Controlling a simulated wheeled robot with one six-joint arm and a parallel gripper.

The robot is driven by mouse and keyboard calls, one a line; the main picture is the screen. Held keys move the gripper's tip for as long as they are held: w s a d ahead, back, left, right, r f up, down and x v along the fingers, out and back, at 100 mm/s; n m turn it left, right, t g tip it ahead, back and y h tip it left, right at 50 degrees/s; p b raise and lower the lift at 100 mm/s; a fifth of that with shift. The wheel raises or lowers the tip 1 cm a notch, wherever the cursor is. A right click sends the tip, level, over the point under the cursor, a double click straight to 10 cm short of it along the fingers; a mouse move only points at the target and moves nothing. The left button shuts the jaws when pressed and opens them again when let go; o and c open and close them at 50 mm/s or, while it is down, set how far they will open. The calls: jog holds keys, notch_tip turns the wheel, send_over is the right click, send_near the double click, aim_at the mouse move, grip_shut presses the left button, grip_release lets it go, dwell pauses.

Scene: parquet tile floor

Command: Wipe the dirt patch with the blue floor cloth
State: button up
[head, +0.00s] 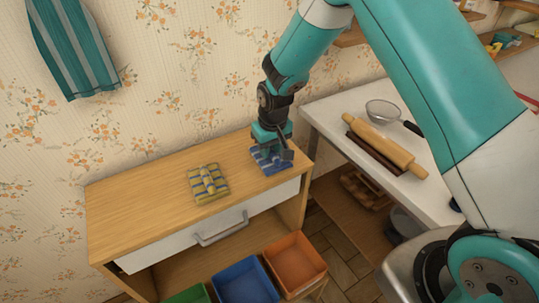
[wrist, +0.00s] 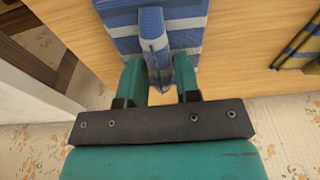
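The blue floor cloth (head: 268,158) has pale stripes and a raised fold along its middle. It lies on the wooden cabinet top near the right end. In the wrist view the cloth (wrist: 193,35) fills the upper middle. My gripper (head: 272,148) is directly over it. In the wrist view the two teal fingers of my gripper (wrist: 160,72) stand on either side of the raised fold, which fills the gap between them. The gripper looks shut on the fold. The cloth still appears to rest on the cabinet. I cannot see a dirt patch in either view.
A yellow striped cloth (head: 208,184) lies to the left on the cabinet (head: 140,200). Green (head: 188,295), blue (head: 245,284) and orange (head: 295,265) bins stand below. A white table (head: 335,112) at right carries a rolling pin (head: 385,146) and a sieve (head: 384,112).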

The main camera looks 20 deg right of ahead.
grip_shut()
jog(key=shift+r+p, duration=2.8)
jog(key=shift+r, duration=0.75)
